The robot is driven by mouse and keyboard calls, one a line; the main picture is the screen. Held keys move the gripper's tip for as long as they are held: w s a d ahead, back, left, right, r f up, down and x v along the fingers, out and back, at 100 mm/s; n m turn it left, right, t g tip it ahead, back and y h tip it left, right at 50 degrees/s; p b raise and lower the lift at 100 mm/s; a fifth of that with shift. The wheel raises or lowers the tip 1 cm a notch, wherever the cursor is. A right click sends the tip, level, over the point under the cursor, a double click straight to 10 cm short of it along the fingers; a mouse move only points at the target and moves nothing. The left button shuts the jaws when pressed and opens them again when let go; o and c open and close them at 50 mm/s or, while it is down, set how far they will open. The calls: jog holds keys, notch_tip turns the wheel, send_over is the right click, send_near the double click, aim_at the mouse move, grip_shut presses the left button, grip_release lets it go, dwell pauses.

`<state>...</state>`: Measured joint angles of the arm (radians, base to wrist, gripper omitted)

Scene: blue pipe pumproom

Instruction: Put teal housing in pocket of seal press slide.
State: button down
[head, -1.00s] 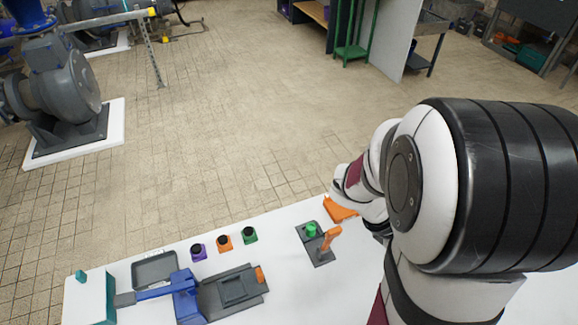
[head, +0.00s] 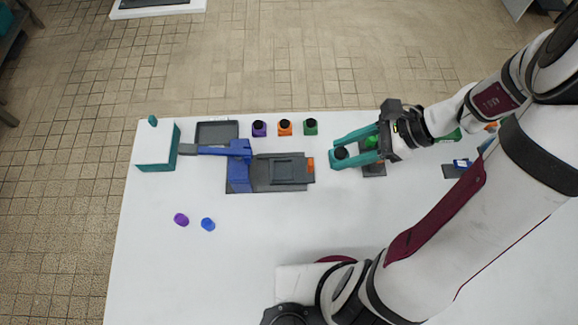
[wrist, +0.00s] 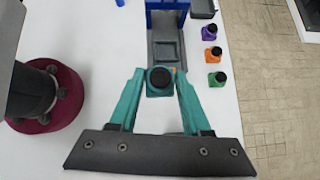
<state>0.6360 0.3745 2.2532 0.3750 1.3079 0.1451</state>
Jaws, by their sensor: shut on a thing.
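The teal housing (wrist: 160,90) has a dark round top. My gripper (head: 340,155), with long teal fingers, is shut on it from both sides; the housing also shows between the fingertips in the head view. The seal press has a blue frame (head: 238,172) and a grey slide (head: 265,184) with a square recessed pocket (head: 288,169). The pocket looks empty, and an orange part sits at the slide's right end. In the wrist view the pocket (wrist: 166,51) lies just beyond the fingertips. The housing is to the right of the slide in the head view.
Purple (head: 259,129), orange (head: 285,128) and green (head: 310,127) housings with dark tops stand behind the press. A grey tray (head: 217,132) and a white-and-teal box (head: 155,148) are at left. A dark stand (head: 374,171) with a green part is under the gripper. The front table is mostly clear.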

jog(key=w+a+f, duration=0.1)
jog(key=a+f, duration=0.1)
jog(key=a, duration=0.1)
jog(key=a+f, duration=0.2)
jog(key=a, duration=0.2)
jog(key=w+a+f, duration=0.1)
jog(key=a+f, duration=0.1)
jog(key=a, duration=0.1)
jog(key=shift+w+a+f, duration=0.15)
jog(key=shift+w+a, duration=0.05)
jog(key=shift+w, duration=0.1)
jog(key=f, duration=0.2)
jog(key=a+f, duration=0.1)
jog(key=f, duration=0.1)
jog(key=shift+w, duration=0.15)
jog(key=shift+f, duration=0.3)
jog(key=shift+c, duration=1.8)
grip_release()
